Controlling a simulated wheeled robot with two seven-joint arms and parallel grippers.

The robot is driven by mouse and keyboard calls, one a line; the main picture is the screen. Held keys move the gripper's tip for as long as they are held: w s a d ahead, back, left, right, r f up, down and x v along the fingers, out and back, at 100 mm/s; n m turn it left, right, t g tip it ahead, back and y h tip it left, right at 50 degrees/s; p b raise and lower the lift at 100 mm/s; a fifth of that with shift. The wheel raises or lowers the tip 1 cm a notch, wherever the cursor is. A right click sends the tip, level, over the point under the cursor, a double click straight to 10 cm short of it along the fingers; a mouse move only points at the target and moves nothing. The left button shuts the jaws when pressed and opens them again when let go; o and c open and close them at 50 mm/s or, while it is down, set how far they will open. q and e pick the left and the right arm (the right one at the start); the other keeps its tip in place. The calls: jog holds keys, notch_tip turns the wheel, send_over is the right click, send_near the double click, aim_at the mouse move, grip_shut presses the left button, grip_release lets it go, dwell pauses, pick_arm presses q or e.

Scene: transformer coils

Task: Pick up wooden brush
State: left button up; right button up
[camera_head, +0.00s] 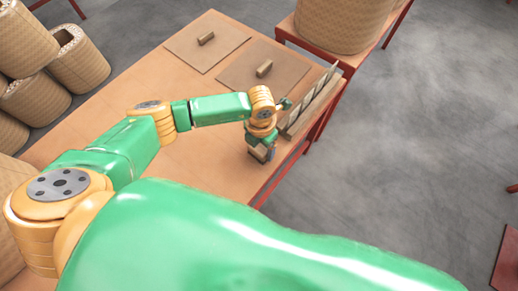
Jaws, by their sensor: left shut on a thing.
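My left gripper (263,151) is near the right edge of the table, in the middle of the head view. It points down and is shut on a small light-brown piece, which appears to be the wooden brush (256,154). The gripper hides much of it, and I cannot tell whether it touches the table or is just above it. My right gripper is not in view.
The wooden table (195,170) is mostly clear. Two flat square boards with small blocks, a far one (190,48) and a nearer one (240,75), lie on it. Woven coils (80,62) are at the left.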

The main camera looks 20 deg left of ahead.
pick_arm(q)
jog(key=shift+w+r, duration=0.1)
jog(key=shift+r, duration=1.3)
jog(key=s+d+r, duration=0.8)
jog(key=s+r, duration=0.2)
jog(key=s, duration=0.1)
jog(key=shift+s+r, duration=0.15)
jog(key=shift+s, duration=0.15)
